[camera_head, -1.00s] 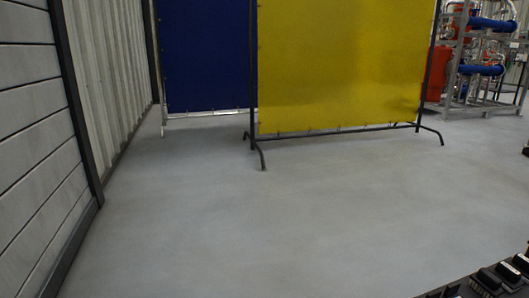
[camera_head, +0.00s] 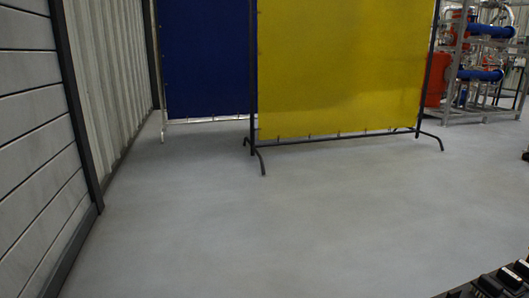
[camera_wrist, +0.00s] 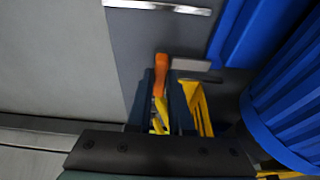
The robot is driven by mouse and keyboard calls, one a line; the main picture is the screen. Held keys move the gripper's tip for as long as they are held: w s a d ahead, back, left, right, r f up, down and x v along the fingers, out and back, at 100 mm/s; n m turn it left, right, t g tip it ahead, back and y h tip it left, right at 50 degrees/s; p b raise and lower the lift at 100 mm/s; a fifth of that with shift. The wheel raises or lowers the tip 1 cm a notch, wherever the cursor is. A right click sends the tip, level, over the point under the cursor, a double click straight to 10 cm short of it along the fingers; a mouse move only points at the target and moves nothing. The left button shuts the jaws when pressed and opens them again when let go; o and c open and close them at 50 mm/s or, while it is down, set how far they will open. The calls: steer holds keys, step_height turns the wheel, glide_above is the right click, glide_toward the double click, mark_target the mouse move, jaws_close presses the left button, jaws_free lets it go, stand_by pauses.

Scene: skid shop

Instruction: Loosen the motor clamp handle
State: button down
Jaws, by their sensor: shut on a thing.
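In the wrist view, my gripper (camera_wrist: 161,108) reaches up from the dark palm at the bottom edge. Its two dark fingers stand on either side of the orange clamp handle (camera_wrist: 160,73) and are shut on it. The orange end shows beyond the fingertips. Yellow parts (camera_wrist: 200,108) show between and beside the fingers; how they join the handle is hidden. The blue ribbed motor (camera_wrist: 290,100) is close on the right of the fingers. The head view shows neither the gripper nor the handle.
In the wrist view, a grey plate (camera_wrist: 140,45) lies behind the handle, with a blue part (camera_wrist: 240,30) at the top. In the head view, a yellow screen (camera_head: 340,70) and a blue screen (camera_head: 205,60) stand on open grey floor, with a pipe rack (camera_head: 485,75) at the far right.

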steer(key=shift+f, duration=0.15)
steer(key=shift+s+a+n+g+b, duration=0.1)
steer(key=shift+n+g+b, duration=0.3)
steer(key=shift+n, duration=1.1)
